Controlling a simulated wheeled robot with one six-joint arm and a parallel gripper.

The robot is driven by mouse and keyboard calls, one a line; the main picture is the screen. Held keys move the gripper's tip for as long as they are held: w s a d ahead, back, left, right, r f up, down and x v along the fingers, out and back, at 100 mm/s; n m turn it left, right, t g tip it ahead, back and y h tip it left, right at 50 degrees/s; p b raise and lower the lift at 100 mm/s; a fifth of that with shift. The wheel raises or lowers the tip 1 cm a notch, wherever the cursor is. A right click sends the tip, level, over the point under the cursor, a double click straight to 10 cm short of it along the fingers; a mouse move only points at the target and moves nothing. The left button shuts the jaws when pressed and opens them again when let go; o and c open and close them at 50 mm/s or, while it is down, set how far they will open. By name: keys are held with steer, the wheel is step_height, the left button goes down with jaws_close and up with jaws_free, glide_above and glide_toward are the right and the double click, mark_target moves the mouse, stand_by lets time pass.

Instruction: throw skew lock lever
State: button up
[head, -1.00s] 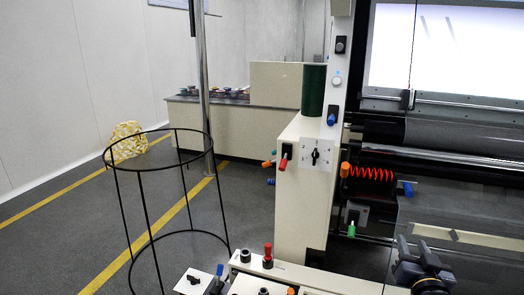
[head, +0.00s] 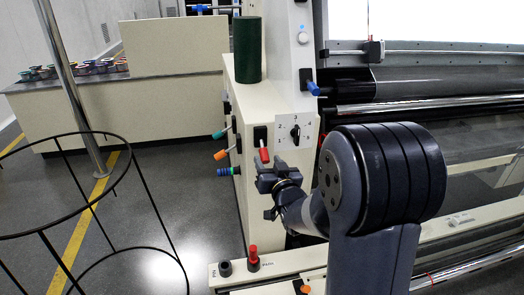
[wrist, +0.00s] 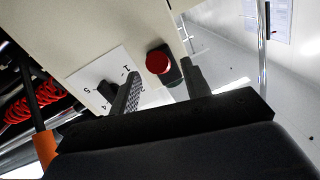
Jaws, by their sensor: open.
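A red-handled lever (head: 264,155) sits on a dark mount on the cream cabinet's front face, left of a numbered dial. No label names it, so I cannot confirm that it is the skew lock lever. In the wrist view its red end (wrist: 158,62) appears between my two fingers, with the dark mount beside it. My gripper (head: 266,174) is open and empty, just below and in front of the red handle. I see no contact. My arm hides part of the cabinet's lower right.
The numbered dial (head: 295,134) is close on the right. Green (head: 219,134) and orange (head: 221,154) handled levers and a blue knob stick out on the left side. A black wire hoop stand (head: 125,185) stands left. A red-topped post (head: 253,254) rises below.

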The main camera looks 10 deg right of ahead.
mark_target(263, 151)
steer(key=w, duration=0.6)
steer(key=shift+a+p, duration=0.35)
steer(key=shift+c, duration=0.6)
jaws_close()
